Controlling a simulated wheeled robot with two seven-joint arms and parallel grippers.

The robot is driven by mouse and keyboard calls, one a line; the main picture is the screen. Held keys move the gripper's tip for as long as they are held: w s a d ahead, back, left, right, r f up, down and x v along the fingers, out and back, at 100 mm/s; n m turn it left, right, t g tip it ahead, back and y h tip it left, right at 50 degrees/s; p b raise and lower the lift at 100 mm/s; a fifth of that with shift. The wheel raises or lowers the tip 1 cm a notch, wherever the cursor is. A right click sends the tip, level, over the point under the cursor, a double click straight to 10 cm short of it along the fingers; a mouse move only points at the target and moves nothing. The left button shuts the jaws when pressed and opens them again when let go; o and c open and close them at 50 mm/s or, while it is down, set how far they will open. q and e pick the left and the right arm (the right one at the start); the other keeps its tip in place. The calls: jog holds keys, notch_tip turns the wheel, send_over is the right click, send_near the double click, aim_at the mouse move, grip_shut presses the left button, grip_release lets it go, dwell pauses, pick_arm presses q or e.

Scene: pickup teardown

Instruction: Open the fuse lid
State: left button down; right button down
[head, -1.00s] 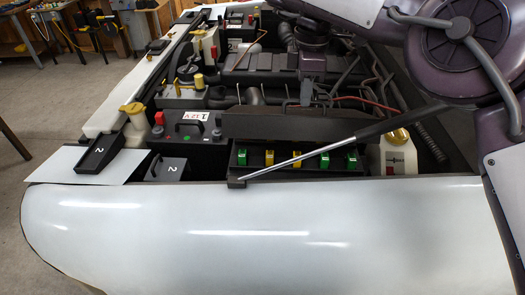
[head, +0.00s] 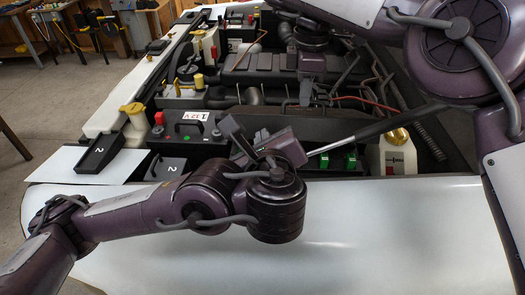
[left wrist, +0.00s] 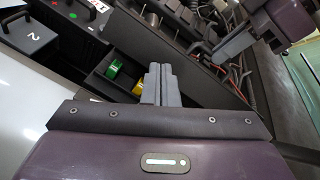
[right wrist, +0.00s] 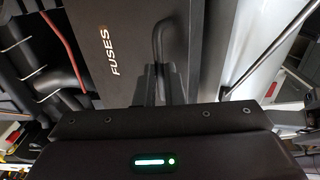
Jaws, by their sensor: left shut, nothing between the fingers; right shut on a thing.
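The black fuse lid (head: 345,130) stands raised behind the fuse box in the head view. Its face with the word FUSES (right wrist: 95,40) and a bar handle (right wrist: 158,38) fills much of the right wrist view. My right gripper (right wrist: 161,88) is shut on the handle; it also shows at the top right of the left wrist view (left wrist: 228,48). The open fuse box (left wrist: 97,84) holds green (left wrist: 114,69) and yellow fuses. My left gripper (left wrist: 160,84) is shut and empty above the box, hiding part of it in the head view. I cannot tell whether it touches the lid.
A silver rod (head: 360,136) slants across the box's right side. A battery (head: 190,130) and a black box marked 2 (head: 168,168) stand to the left. The white front panel (head: 400,235) lies nearest. My right arm crosses the top right.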

pick_arm(q)
jog(key=s+f+m, duration=0.1)
jog(key=m, duration=0.1)
jog(key=s+f+m+h, duration=0.1)
jog(key=s+f+m, duration=0.1)
jog(key=s+f+m+t, duration=0.1)
jog(key=s+m, duration=0.1)
jog(key=shift+a+f+h, duration=0.15)
jog(key=shift+a+h, duration=0.05)
jog(key=shift+h, duration=0.1)
pick_arm(e)
jog(key=shift+f, duration=0.2)
pick_arm(q)
jog(key=shift+f+m, duration=0.25)
jog(key=shift+m, duration=0.15)
jog(key=x, duration=0.9)
jog(key=shift+w+f, duration=0.2)
jog(key=shift+w, duration=0.1)
jog(key=shift+r, duration=0.1)
jog(key=shift+w+r, duration=0.25)
jog(key=shift+r, duration=0.3)
